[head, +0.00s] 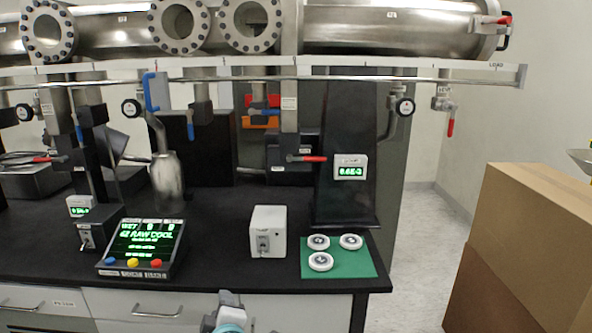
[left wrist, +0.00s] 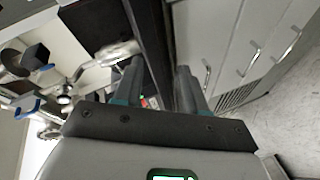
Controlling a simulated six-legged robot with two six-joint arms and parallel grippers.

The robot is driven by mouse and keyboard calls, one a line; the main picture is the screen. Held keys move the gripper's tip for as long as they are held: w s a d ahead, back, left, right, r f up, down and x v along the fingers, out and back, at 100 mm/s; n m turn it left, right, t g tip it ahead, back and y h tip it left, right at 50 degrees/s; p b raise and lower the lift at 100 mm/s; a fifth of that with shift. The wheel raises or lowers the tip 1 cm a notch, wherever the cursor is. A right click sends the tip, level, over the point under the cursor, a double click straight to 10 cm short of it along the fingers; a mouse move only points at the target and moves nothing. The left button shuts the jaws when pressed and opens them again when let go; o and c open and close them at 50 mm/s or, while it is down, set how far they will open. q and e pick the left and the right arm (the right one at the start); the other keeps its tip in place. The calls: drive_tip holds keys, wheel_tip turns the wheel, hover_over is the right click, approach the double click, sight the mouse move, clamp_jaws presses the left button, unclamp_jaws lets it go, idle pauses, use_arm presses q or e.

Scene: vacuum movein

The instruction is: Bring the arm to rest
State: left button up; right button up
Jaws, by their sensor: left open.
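My left gripper (left wrist: 159,78) shows in the left wrist view with its two dark fingers spread apart and nothing between them. Its fingers point toward the front edge of the black bench, with white drawer fronts beside them. In the head view, a grey and teal end of one of my arms (head: 229,312) shows at the bottom edge, in front of the drawers and below the bench top. It holds nothing that I can see. My right gripper cannot be made out in either view.
The black bench (head: 225,222) carries a display box (head: 143,246), a white switch box (head: 268,231) and a green mat (head: 345,265) with three white discs. Steel pipework (head: 350,27) and valves hang above. Cardboard boxes (head: 530,240) stand at the right; open floor (head: 425,240) lies between.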

use_arm(q)
drive_tip(key=s+a+f+m+g+h, duration=0.15)
drive_tip(key=s+f, duration=0.25)
drive_tip(key=f, duration=0.5)
drive_tip(key=s+a+f+m+g+h, duration=0.1)
drive_tip(key=s+a+f+m+g, duration=0.2)
drive_tip(key=f, duration=0.5)
drive_tip(key=s+f+m+g+h, duration=0.1)
drive_tip(key=s+f+m+g, duration=0.1)
drive_tip(key=s+f, duration=0.5)
drive_tip(key=s+d+f+m+g+h, duration=0.25)
drive_tip(key=s+d+f, duration=0.2)
drive_tip(key=s, duration=0.35)
drive_tip(key=s+d+f+m+g+h, duration=0.25)
drive_tip(key=s+f+m+g, duration=0.2)
drive_tip(key=s, duration=0.45)
wheel_tip(320, 180, up, 13)
drive_tip(key=s+d+m+p, duration=0.1)
drive_tip(key=p, duration=1.1)
drive_tip(key=shift+f+p, duration=0.2)
drive_tip(key=shift+p, duration=0.1)
drive_tip(key=shift+d+f, duration=0.1)
